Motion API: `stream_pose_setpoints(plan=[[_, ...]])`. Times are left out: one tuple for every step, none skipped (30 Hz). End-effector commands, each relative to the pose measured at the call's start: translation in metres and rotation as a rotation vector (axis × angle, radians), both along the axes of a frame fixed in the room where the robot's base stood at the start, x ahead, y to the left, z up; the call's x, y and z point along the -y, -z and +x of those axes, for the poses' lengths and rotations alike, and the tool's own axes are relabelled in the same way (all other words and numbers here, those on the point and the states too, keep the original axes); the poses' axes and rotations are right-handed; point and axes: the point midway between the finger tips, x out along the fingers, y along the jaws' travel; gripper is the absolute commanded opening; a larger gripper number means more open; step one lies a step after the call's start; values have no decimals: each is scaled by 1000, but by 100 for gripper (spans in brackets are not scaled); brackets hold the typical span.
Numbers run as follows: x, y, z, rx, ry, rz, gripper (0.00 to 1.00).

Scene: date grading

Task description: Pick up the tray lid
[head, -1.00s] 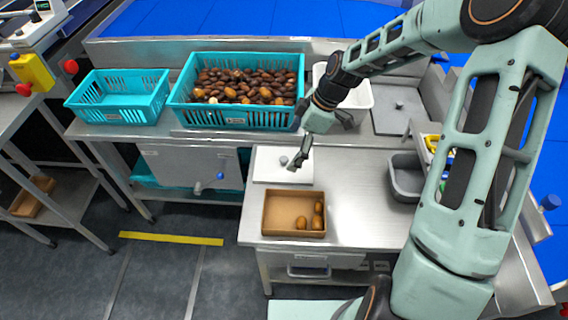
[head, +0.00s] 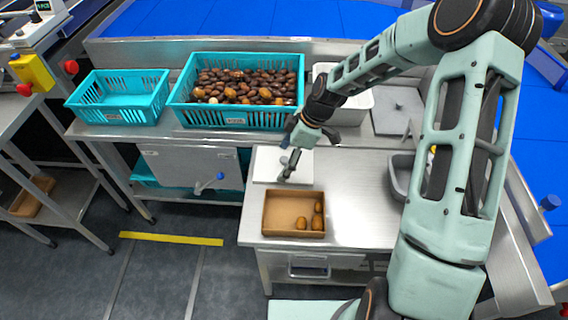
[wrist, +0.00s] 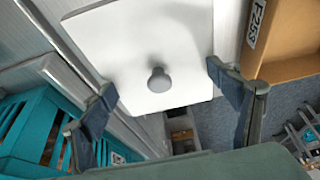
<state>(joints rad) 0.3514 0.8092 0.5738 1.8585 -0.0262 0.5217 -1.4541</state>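The tray lid (head: 265,165) is a white flat panel with a small grey knob, lying on the steel table behind the cardboard tray. In the wrist view the lid (wrist: 135,50) fills the upper middle, and its round knob (wrist: 160,80) sits between my fingers. My gripper (head: 287,169) is over the lid close to the knob, with its fingers pointing down. In the wrist view my gripper (wrist: 165,103) has its two fingers wide apart with nothing between them touching. The knob is partly hidden by the fingers in the head view.
An open cardboard tray (head: 270,230) with a few dates stands in front of the lid. A teal crate (head: 205,122) full of dates and an empty teal crate (head: 110,120) stand behind to the left. A grey bin (head: 398,192) is to the right.

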Motion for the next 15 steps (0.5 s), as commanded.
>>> stream_pose_setpoints(plan=[[0, 0, 0, 0, 0, 0, 71], [0, 0, 0, 0, 0, 0, 68], [0, 0, 0, 0, 0, 0, 64], [0, 1, 0, 0, 0, 0, 60], [0, 1, 0, 0, 0, 0, 57], [0, 1, 0, 0, 0, 0, 53], [0, 1, 0, 0, 0, -1, 51], [0, 1, 0, 0, 0, -1, 50], [1, 2, 0, 0, 0, -1, 48], [1, 2, 0, 0, 0, -1, 47], [1, 2, -1, 0, 0, -1, 46], [1, 3, -1, -1, 0, -1, 46], [1, 3, -1, -1, 1, -1, 46], [1, 3, -1, -1, 1, -2, 45], [1, 4, -1, -1, 1, -2, 45]])
